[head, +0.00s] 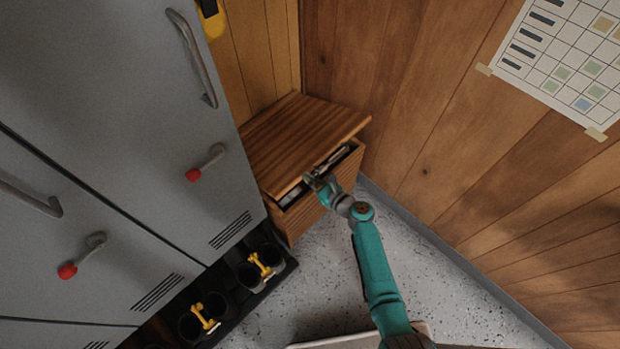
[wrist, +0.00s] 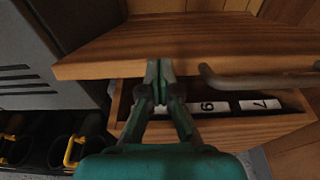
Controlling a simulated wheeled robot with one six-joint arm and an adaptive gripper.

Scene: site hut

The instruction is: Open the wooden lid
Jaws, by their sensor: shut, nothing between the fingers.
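The wooden lid (head: 290,138) tops a wooden box (head: 299,218) in the corner. It is partly raised, with a dark gap along the front between lid and box. In the wrist view the lid (wrist: 215,42) spans the top of the picture, and a grey bar handle (wrist: 255,83) runs along its front edge on the right. My gripper (head: 314,179) is shut and empty at the lid's front edge, left of the handle. In the wrist view its fingertips (wrist: 159,68) overlap the lid edge; I cannot tell whether they touch it.
White number labels (wrist: 258,104) show inside the box. Grey lockers (head: 120,110) with red-knobbed handles stand close on the left. Dark boots (head: 258,273) with yellow clips stand below them. A wood-panelled wall (head: 420,120) with a chart is on the right. Speckled floor in front is partly free.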

